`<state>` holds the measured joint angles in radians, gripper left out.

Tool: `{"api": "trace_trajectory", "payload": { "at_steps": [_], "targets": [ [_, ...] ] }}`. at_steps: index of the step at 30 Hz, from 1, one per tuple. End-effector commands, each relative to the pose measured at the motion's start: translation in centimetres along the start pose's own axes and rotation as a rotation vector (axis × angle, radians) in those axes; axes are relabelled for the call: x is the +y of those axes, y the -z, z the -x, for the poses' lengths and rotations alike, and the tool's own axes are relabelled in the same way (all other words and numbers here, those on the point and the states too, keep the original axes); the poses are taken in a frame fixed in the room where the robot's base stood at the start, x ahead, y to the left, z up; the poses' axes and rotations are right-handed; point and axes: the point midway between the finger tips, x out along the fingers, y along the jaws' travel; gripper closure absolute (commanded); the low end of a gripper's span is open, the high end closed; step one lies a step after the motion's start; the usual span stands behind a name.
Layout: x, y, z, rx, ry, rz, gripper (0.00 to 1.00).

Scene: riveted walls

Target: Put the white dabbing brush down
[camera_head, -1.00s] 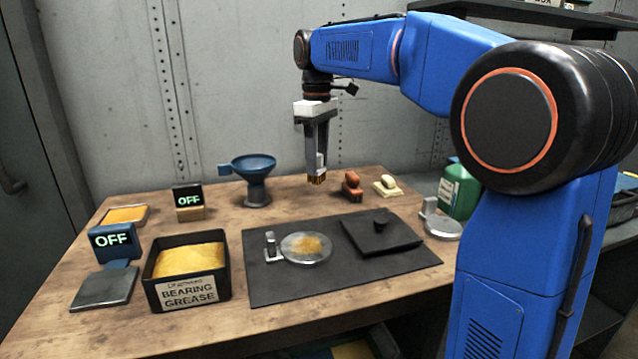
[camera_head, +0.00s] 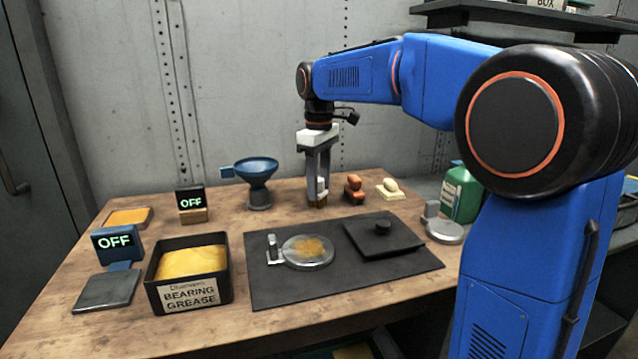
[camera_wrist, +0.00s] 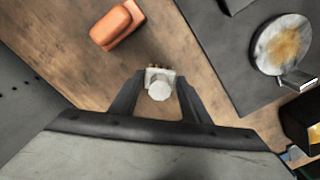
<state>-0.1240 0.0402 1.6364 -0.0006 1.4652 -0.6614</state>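The white dabbing brush (camera_head: 321,186), with a pale handle and brown bristles, is upright between the fingers of my gripper (camera_head: 318,180). Its bristles are at or just above the bare wood, behind the dark mat; I cannot tell whether they touch. In the wrist view the brush (camera_wrist: 160,86) shows from above, its round white knob between the fingertips of my gripper (camera_wrist: 161,80). The fingers close in on both sides of it. The wooden table (camera_head: 130,312) lies below.
A red-brown brush (camera_head: 354,189) and a cream brush (camera_head: 390,188) stand right of my gripper; a blue funnel (camera_head: 258,182) stands left. The dark mat (camera_head: 290,292) in front holds a glass dish (camera_head: 308,252) and a black lidded piece (camera_head: 383,240). A grease box (camera_head: 189,283) is front left.

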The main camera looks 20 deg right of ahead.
Motion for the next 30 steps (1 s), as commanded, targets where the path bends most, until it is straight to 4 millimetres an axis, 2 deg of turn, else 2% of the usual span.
{"api": "trace_trajectory", "payload": {
  "at_steps": [10, 14, 17, 30],
  "targets": [
    [0.0, 0.0, 0.1, 0.000, 0.000, 0.000, 0.45],
    [0.0, 0.0, 0.8, 0.001, 0.000, 0.000, 0.45],
    [0.0, 0.1, 2.1, 0.002, -0.002, 0.000, 0.45],
    [0.1, 0.1, 10.1, 0.001, -0.001, 0.000, 0.45]
  ]
}}
